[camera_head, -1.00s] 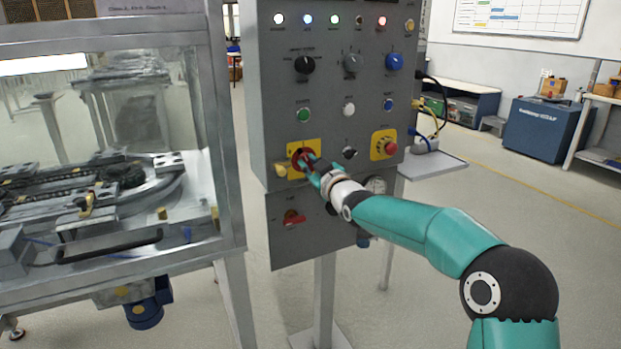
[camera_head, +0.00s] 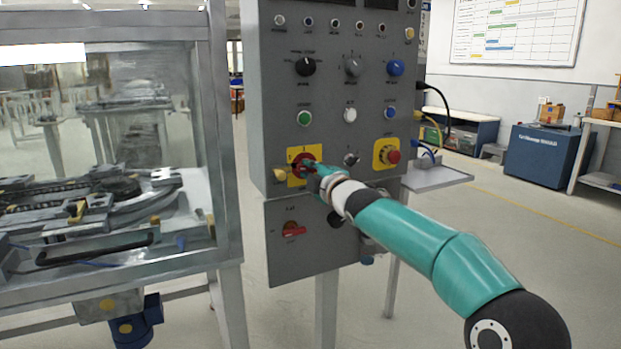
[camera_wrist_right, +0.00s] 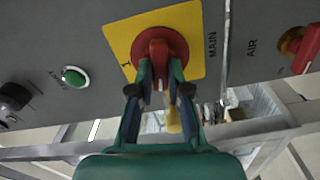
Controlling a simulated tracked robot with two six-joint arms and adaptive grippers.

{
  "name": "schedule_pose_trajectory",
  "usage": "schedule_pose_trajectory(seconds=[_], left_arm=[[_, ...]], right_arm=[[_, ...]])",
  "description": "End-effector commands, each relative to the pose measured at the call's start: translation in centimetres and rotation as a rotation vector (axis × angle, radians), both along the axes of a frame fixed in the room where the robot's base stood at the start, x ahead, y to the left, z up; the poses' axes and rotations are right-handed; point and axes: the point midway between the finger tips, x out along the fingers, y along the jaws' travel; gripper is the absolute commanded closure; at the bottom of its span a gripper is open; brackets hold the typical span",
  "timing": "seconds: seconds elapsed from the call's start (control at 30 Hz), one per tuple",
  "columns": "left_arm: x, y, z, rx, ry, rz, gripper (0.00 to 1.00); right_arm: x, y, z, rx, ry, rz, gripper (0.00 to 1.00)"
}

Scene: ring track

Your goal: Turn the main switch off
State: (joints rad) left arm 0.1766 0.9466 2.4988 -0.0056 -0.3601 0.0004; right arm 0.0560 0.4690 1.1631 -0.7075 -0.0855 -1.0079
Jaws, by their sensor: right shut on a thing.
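The main switch is a red rotary knob (camera_head: 300,161) on a yellow plate (camera_head: 293,180) at the lower left of the grey control panel. In the right wrist view the red knob (camera_wrist_right: 163,46) sits on its yellow plate (camera_wrist_right: 120,40) beside the word MAIN. My right gripper (camera_head: 313,167) is at the knob, and in the wrist view its fingers (camera_wrist_right: 160,76) are closed on the knob's handle from both sides. The gripper partly hides the knob in the head view. My left gripper is not in view.
A red AIR handle (camera_head: 292,231) is on the lower panel box. A red emergency button (camera_head: 393,156) is to the right, and a green button (camera_head: 304,117) is above. A yellow piece (camera_head: 280,179) hangs by the switch. The glazed machine (camera_head: 228,150) stands close on the left.

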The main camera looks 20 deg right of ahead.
Motion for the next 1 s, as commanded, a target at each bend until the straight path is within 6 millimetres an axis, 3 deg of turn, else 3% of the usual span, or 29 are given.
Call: schedule_pose_trajectory(seconds=[0.4,0.93,0.97,1.0], left_arm=[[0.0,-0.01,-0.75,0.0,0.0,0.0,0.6],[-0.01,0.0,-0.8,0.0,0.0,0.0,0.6],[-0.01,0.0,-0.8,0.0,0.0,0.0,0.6],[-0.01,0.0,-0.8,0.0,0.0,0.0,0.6]], right_arm=[[0.15,0.43,-0.81,-0.2,0.012,0.007,1.0],[0.18,0.47,-0.91,-0.225,0.015,0.008,1.0],[0.19,0.47,-0.92,-0.225,0.015,0.008,0.79],[0.19,0.46,-0.93,-0.225,0.015,0.008,0.72]])
